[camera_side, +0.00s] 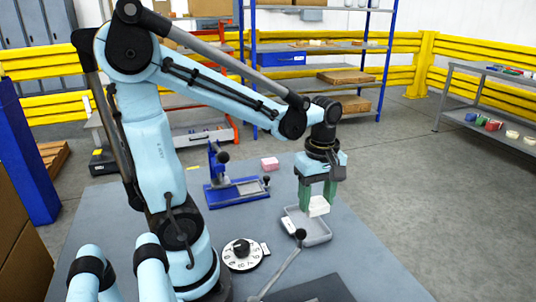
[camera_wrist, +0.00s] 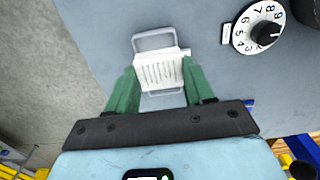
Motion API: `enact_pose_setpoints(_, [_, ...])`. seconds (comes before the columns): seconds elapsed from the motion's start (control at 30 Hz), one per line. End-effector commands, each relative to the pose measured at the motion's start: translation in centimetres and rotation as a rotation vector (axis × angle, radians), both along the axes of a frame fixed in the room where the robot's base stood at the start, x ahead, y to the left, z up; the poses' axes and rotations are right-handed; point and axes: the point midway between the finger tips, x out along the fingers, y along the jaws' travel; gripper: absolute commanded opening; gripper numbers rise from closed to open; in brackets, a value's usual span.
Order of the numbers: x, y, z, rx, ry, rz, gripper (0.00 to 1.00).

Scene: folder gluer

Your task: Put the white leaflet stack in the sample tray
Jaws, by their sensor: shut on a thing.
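My gripper (camera_side: 318,206) points down with its green fingers shut on the white leaflet stack (camera_side: 320,208). The stack also shows between the fingertips in the wrist view (camera_wrist: 160,71), with thin dark lines on its face. The grey sample tray (camera_side: 318,239) lies on the table below the stack. In the wrist view the stack covers the middle of the tray (camera_wrist: 153,33), and only its far and near ends show. The stack appears to be over the tray; whether it touches the tray floor I cannot tell.
A white dial (camera_side: 243,254) and a lever with a dark knob (camera_side: 300,234) stand near the tray. A blue hand press (camera_side: 236,190) and a pink stack (camera_side: 270,163) are farther back. A small white piece (camera_side: 289,226) sits at the tray's left side. Bare table lies right of the tray.

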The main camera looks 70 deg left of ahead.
Motion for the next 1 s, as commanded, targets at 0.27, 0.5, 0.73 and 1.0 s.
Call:
enact_pose_setpoints(0.27, [0.8, 4.3, -2.6, 0.0, 0.0, 0.002, 0.23])
enact_pose_setpoints(0.5, [1.0, 4.9, -3.8, 0.0, 0.0, -0.003, 0.23])
enact_pose_setpoints(0.73, [1.0, 4.8, -6.3, 0.0, 0.0, -0.002, 0.23])
enact_pose_setpoints(1.0, [0.9, 4.8, -7.0, 0.0, 0.0, -0.002, 0.23])
